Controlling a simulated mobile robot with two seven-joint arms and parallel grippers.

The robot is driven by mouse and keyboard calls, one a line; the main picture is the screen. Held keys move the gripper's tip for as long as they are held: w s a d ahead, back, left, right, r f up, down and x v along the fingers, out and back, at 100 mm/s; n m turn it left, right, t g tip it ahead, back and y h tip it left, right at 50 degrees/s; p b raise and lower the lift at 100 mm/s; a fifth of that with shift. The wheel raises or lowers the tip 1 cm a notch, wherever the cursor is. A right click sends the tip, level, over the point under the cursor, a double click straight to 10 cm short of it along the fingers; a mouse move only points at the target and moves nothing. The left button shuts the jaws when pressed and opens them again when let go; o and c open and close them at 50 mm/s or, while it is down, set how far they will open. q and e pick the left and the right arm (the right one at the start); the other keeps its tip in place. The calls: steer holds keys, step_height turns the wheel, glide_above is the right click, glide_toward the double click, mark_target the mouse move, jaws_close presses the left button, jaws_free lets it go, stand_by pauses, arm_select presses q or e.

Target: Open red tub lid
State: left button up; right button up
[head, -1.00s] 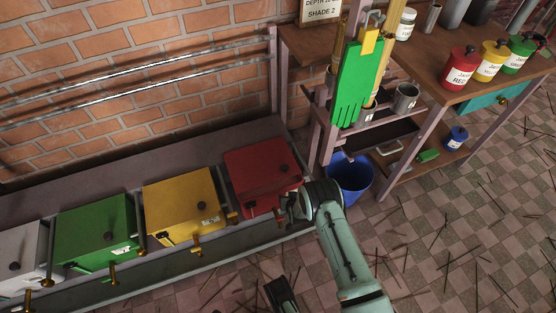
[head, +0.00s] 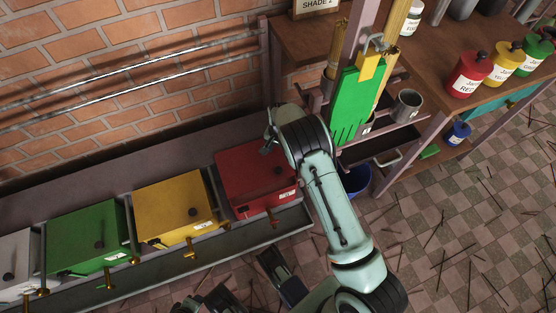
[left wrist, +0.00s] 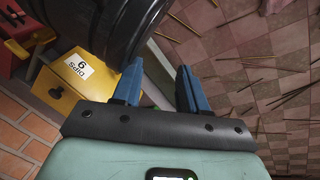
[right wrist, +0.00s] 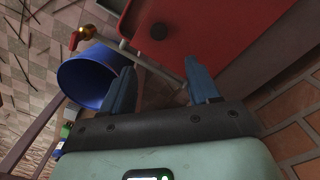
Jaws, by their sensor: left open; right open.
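The red tub (head: 240,180) stands at the right end of the row of tubs in the head view, its lid looking closed. My right gripper (head: 268,143) is over the back right part of the lid. In the right wrist view the open blue fingers (right wrist: 158,75) are empty.
Yellow (head: 165,205) and green (head: 85,235) tubs stand left of the red one. A blue bin (head: 357,180) is partly hidden behind my right arm. The brick wall (head: 130,60) and metal rails run behind the tubs. A wooden table (head: 440,80) with jars stands at right.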

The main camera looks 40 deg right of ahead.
mark_target(279, 169)
step_height(279, 169, down, 13)
steer(key=b, duration=0.3)
steer(key=shift+s+f+b, duration=0.1)
steer(key=shift+b, duration=0.2)
arm_select(q)
steer(key=s+a+f+g, duration=0.1)
steer(key=s+f+g, duration=0.1)
steer(key=s+f, duration=0.3)
steer(key=s, duration=0.2)
steer(key=shift+s+f+n+g, duration=0.3)
steer(key=shift+g, duration=0.1)
steer(key=shift+a, duration=0.1)
